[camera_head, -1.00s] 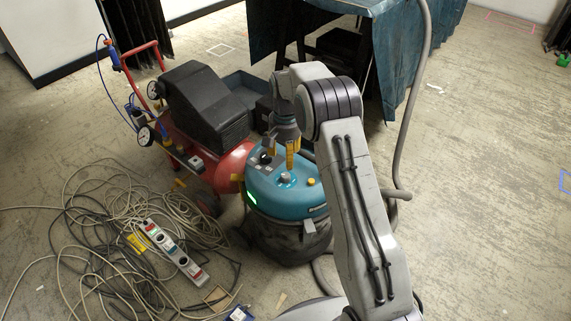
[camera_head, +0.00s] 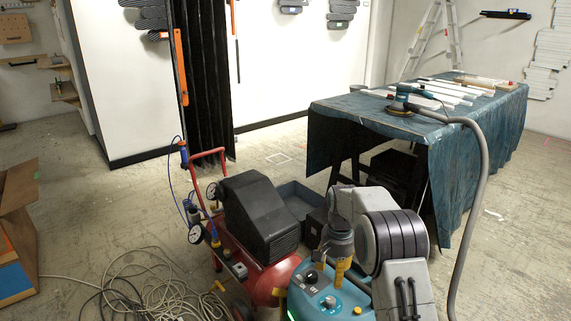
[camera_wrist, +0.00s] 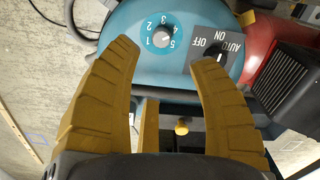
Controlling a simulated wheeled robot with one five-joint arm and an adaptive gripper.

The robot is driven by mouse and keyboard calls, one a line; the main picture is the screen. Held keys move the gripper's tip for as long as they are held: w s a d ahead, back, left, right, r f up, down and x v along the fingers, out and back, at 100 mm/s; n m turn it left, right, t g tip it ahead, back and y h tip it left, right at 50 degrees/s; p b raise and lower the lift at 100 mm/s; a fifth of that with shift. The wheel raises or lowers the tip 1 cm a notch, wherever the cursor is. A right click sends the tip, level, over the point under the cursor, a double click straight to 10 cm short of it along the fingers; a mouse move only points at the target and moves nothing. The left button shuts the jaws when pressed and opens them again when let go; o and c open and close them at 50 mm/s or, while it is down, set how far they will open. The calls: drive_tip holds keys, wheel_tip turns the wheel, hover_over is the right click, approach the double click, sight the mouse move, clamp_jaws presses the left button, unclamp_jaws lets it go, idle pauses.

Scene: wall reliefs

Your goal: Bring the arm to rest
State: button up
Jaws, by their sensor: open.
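My gripper (camera_head: 331,268) hangs fingers-down over the teal shop vacuum (camera_head: 305,308) at the bottom of the head view. The fingers appear apart from both controls. My arm is bent, with its upper part at the lower right of the head view. The vacuum's lower body is out of the head view.
A red compressor (camera_head: 262,280) with a black cover stands left of the vacuum. Tangled cables (camera_head: 150,290) lie on the floor. A cloth-draped table (camera_head: 470,150) stands behind at right, with a grey hose (camera_head: 472,220) hanging down. Open floor (camera_head: 520,260) lies at right.

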drive_tip(key=s+r+n+t+p, duration=0.1)
drive_tip(key=s+r+p, duration=0.2)
drive_tip(key=r, duration=0.5)
drive_tip(key=s+r+p, duration=0.3)
drive_tip(key=r+p, duration=0.1)
drive_tip(key=r, duration=0.5)
drive_tip(key=s+r+n+t+p, duration=0.1)
drive_tip(key=s+r+n+p, duration=0.2)
drive_tip(key=s+r+p, duration=1.1)
drive_tip(key=s+r+n+p, duration=0.1)
drive_tip(key=s+r, duration=0.3)
drive_tip(key=s, duration=0.3)
drive_tip(key=s+r+n+t+p, duration=0.1)
drive_tip(key=s+r, duration=0.3)
drive_tip(key=s, duration=0.4)
drive_tip(key=shift+p, duration=0.45)
drive_tip(key=shift+w+r, duration=0.1)
